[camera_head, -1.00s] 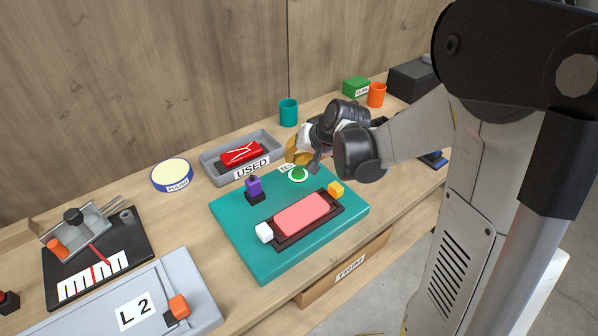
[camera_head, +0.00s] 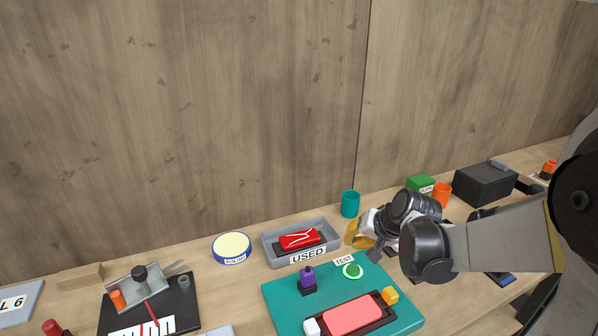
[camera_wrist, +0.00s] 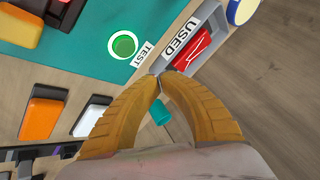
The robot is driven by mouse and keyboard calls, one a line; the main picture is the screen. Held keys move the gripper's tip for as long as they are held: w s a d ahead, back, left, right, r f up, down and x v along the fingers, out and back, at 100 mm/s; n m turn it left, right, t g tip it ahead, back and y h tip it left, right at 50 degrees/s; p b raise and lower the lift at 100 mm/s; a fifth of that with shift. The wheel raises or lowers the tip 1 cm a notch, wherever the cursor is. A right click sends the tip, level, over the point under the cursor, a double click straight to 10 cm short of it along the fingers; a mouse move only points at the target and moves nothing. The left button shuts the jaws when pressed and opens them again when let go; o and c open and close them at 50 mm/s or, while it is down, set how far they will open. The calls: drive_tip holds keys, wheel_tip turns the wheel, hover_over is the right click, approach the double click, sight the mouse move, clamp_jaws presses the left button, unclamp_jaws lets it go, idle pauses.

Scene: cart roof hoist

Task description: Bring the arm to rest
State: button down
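My gripper (camera_head: 352,240) hangs over the bench near the TEST label, to the right of the grey USED tray (camera_head: 268,254). In the wrist view its two yellow fingers (camera_wrist: 157,84) meet at the tips, with nothing seen between them. A red block with a white zigzag mark (camera_head: 300,239) lies in the USED tray. My arm reaches in from the right of the head view.
A teal mat (camera_head: 285,291) bears a pink block (camera_head: 352,315), a purple knob (camera_head: 307,279) and a green button (camera_head: 353,270). A teal cup (camera_head: 350,204), orange cup (camera_head: 442,194) and black box (camera_head: 486,184) stand behind. A polish tin (camera_head: 231,247) sits left.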

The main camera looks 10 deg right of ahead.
drive_tip(key=s+a+r+n+h, duration=0.1)
drive_tip(key=s+r, duration=0.3)
drive_tip(key=s, duration=0.7)
drive_tip(key=s+a+r+n+h, duration=0.1)
drive_tip(key=s+a+r+n, duration=0.1)
drive_tip(key=s, duration=0.9)
wheel_tip(320, 180, up, 2)
drive_tip(key=shift+s+a+n+h, duration=0.3)
drive_tip(key=shift+a+n, duration=0.1)
drive_tip(key=shift+n, duration=0.4)
